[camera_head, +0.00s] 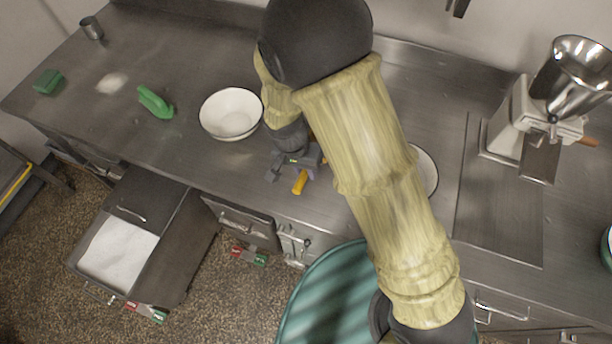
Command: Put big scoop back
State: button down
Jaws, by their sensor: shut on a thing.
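My gripper (294,172) is low over the front part of the steel counter, just right of a white bowl (231,114). It is shut on a yellow thing (300,182), whose short end sticks out below the jaws. My arm hides the rest of it, so I cannot tell whether it is the big scoop. A green handled tool (155,101) lies on the counter left of the bowl. An open drawer (177,247) at the lower left holds white powder (117,251).
The steel counter (190,60) has a green block (48,82), a metal cup (91,28) and a powder patch (111,83). A white plate (430,170) is partly behind my arm. A mill (520,115) stands right. A teal striped round thing (325,300) is below the counter front.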

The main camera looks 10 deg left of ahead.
jog(key=shift+f, duration=0.1)
jog(key=x, duration=0.1)
jog(key=p+x, duration=0.1)
jog(key=x, duration=0.1)
jog(key=shift+a, duration=0.25)
jog(key=shift+a+f, duration=0.1)
jog(key=shift+f, duration=0.45)
jog(key=shift+s, duration=0.1)
jog(key=c, duration=1.3)
grip_release()
